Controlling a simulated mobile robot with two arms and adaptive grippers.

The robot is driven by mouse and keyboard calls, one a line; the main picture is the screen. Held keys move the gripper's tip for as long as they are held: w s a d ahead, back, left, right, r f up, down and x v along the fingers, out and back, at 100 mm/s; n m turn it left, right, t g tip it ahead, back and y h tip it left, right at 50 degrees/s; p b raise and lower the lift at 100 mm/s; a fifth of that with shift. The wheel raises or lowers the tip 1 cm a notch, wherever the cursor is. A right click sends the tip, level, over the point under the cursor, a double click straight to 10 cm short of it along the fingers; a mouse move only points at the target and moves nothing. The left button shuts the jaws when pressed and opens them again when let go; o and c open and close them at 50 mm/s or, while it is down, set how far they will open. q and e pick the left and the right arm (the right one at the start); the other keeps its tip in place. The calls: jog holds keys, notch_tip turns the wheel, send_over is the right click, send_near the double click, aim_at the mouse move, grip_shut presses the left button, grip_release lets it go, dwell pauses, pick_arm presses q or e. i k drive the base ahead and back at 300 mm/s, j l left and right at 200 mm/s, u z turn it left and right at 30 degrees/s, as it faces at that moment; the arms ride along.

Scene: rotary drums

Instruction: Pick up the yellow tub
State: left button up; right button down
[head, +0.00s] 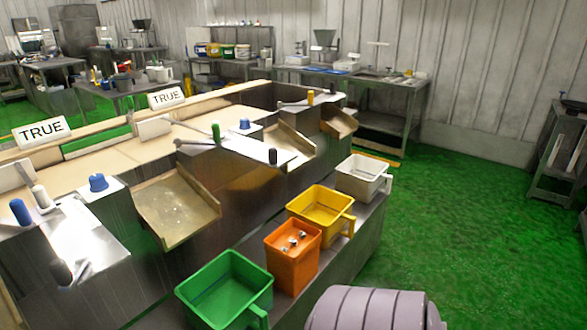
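The yellow tub (320,212) stands upright on a grey metal ledge (372,222) in front of the machine, right of the picture's middle. It is open at the top, and its handle points to the right. No contents can be made out in it. An orange tub (292,256) with a few small metallic pieces inside stands just nearer than it. A white tub (363,177) stands just beyond it. Neither of my grippers shows in the head view.
A green tub (226,291) stands at the near end of the row. Metal chutes (178,208) jut out left of the tubs. A ribbed pale lilac rounded body (368,309) fills the bottom edge. Open green floor (462,230) lies to the right.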

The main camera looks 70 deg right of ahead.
aim_at(329, 211)
jog(key=z, duration=2.4)
jog(key=i+l+z, duration=0.1)
jog(key=i, duration=0.35)
